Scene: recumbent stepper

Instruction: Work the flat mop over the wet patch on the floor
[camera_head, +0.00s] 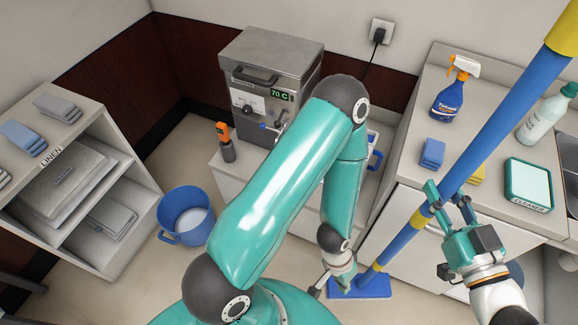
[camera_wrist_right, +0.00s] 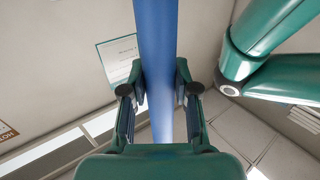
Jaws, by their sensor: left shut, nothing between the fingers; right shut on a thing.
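The flat mop's blue handle (camera_head: 500,125) with yellow bands runs from the upper right down to its flat blue head (camera_head: 372,288) on the floor. My right gripper (camera_head: 447,203) is shut on the handle at the lower right, near a yellow band. In the right wrist view the blue handle (camera_wrist_right: 158,70) passes between the fingers of the right gripper (camera_wrist_right: 158,100). My left gripper (camera_head: 328,287) is shut and empty, low by the left end of the mop head; its tips are small. No wet patch can be made out; my left arm covers much of the floor.
A counter with a spray bottle (camera_head: 455,90), a green-capped bottle (camera_head: 546,115), a blue sponge (camera_head: 432,153) and a cleaner tray (camera_head: 528,184) stands right. A blue bucket (camera_head: 186,216) is on the floor beside the linen shelf (camera_head: 128,165). A steel machine (camera_head: 270,75) stands behind.

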